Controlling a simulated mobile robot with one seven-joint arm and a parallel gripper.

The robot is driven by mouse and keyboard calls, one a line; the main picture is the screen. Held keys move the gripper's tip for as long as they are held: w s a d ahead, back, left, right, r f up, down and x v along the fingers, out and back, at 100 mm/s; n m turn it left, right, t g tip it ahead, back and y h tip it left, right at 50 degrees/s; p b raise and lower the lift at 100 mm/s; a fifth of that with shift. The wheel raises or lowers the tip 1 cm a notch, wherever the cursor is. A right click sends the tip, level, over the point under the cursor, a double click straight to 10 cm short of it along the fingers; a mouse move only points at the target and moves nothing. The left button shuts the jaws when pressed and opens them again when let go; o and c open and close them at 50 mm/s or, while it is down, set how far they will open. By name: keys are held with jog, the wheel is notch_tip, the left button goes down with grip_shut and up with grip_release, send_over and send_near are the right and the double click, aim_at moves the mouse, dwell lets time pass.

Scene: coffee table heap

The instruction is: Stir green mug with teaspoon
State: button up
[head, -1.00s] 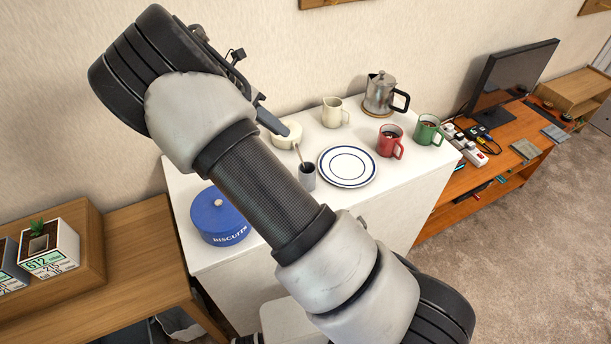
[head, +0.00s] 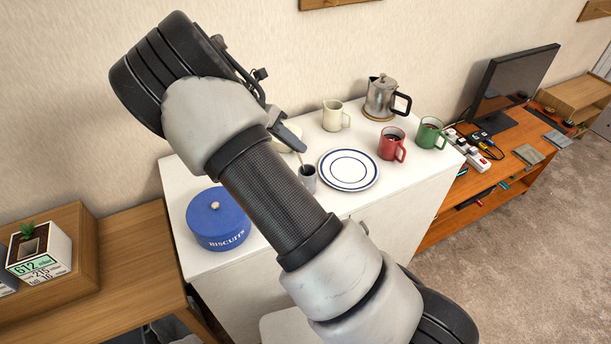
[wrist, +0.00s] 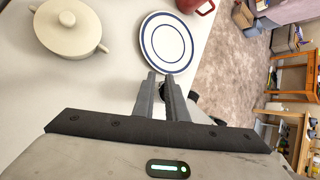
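The green mug (head: 429,136) stands upright at the right end of the white cabinet top, with dark contents. The teaspoon (head: 301,160) stands in a small grey cup (head: 309,182) left of the plate, its handle sticking up. My gripper (head: 302,147) points down just above the cup, its tip close to the top of the handle. In the wrist view my gripper (wrist: 161,76) shows two fingers with a narrow gap between them, and a dark round patch shows low in that gap. The spoon cannot be made out there. The green mug is outside the wrist view.
A red mug (head: 391,146) stands left of the green one. A blue-rimmed plate (head: 348,170) lies beside the cup. A cream lidded pot (wrist: 67,35), cream jug (head: 333,117) and metal coffee pot (head: 380,100) stand behind. A blue biscuit tin (head: 217,222) is at front left.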

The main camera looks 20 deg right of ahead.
grip_shut()
jog(key=w+a+r+p, duration=0.1)
jog(key=w+r+p, duration=0.2)
jog(key=r+p, duration=0.5)
jog(key=shift+w+a+r+p, duration=0.2)
jog(key=shift+w+r+p, duration=0.2)
jog(key=shift+r, duration=0.2)
jog(key=shift+d, duration=0.1)
